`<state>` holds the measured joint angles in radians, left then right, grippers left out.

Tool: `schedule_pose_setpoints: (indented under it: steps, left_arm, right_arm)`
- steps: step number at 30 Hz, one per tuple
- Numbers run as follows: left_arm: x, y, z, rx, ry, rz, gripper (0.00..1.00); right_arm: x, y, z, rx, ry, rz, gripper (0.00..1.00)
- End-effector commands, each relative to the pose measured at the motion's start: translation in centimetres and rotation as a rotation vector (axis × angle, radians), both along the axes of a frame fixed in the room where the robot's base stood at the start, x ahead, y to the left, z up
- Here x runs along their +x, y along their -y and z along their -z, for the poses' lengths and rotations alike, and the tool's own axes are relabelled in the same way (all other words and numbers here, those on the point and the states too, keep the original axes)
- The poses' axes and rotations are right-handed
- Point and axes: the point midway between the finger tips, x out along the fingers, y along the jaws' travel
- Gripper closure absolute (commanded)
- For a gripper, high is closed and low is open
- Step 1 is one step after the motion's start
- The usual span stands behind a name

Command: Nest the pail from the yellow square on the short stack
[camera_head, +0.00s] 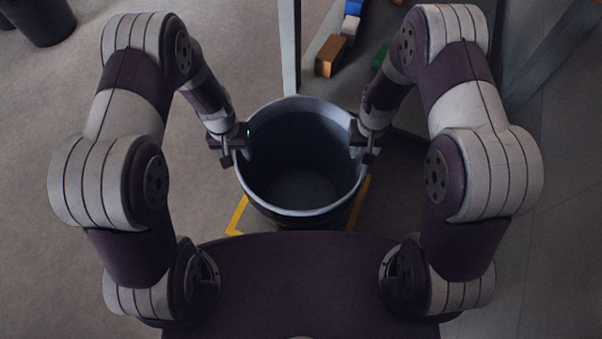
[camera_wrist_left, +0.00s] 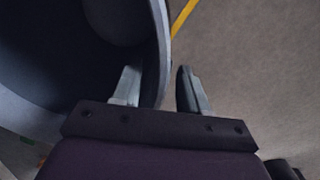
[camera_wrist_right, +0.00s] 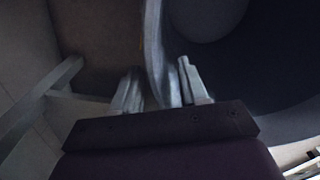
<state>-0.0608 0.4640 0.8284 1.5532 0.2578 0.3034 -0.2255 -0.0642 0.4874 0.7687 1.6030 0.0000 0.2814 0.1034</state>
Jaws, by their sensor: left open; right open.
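A large dark pail (camera_head: 302,197) with a pale grey-blue rim stands on the floor in front of me, within the yellow square (camera_head: 237,215). It looks empty inside. My left gripper (camera_head: 240,143) is open at the left side of the rim; in the left wrist view (camera_wrist_left: 160,90) its fingers stand on either side of the pail wall. My right gripper (camera_head: 360,138) is open at the right side of the rim; in the right wrist view (camera_wrist_right: 158,85) its fingers also straddle the wall. A dark pail or short stack (camera_head: 40,18) is partly in view at the far left.
A pale upright post (camera_head: 290,45) stands just behind the pail. Beyond it lie an orange-brown block (camera_head: 330,55) and blue, white and green blocks (camera_head: 353,8). A grey beam (camera_head: 550,45) runs at the upper right.

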Motion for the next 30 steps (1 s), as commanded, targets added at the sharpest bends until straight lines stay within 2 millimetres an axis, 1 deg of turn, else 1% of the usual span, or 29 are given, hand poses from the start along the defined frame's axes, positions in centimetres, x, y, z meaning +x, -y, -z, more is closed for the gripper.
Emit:
schedule_pose_setpoints:
  steps: [7, 8, 9, 11, 12, 18, 23, 26, 30]
  left_arm:
    - [0.0, 0.0, 0.0, 0.0, 0.0, 0.0, 0.56]
    - [0.0, 0.0, 0.0, 0.0, 0.0, 0.0, 0.66]
    - [0.0, 0.0, 0.0, 0.0, 0.0, 0.0, 0.79]
    - [0.0, 0.0, 0.0, 0.0, 0.0, 0.0, 0.98]
    - [0.0, 0.0, 0.0, 0.0, 0.0, -0.001, 1.0]
    - [0.0, 0.0, 0.0, 0.0, -0.001, -0.001, 1.0]
    - [0.0, 0.0, -0.4, 0.0, 0.001, -0.001, 1.0]
    - [0.1, 0.0, -1.3, 0.0, 0.001, -0.001, 1.0]
    - [0.1, 0.0, -3.4, 0.0, 0.002, -0.001, 1.0]
  right_arm:
    - [0.0, 0.0, 0.1, 0.0, -0.001, 0.0, 0.56]
    - [0.0, 0.0, 0.1, 0.0, -0.001, 0.0, 0.66]
    - [0.0, 0.0, 0.1, 0.0, -0.001, 0.0, 0.79]
    - [0.0, 0.0, 0.0, 0.0, -0.001, 0.0, 0.99]
    - [0.0, 0.0, 0.0, 0.0, -0.001, 0.0, 1.0]
    - [0.0, 0.0, 0.0, 0.0, -0.001, 0.0, 1.0]
    - [0.0, 0.0, -0.4, 0.0, 0.0, 0.0, 1.0]
    - [0.0, 0.0, -1.3, 0.0, 0.0, 0.0, 1.0]
    - [0.0, 0.0, -3.3, 0.0, 0.0, 0.0, 1.0]
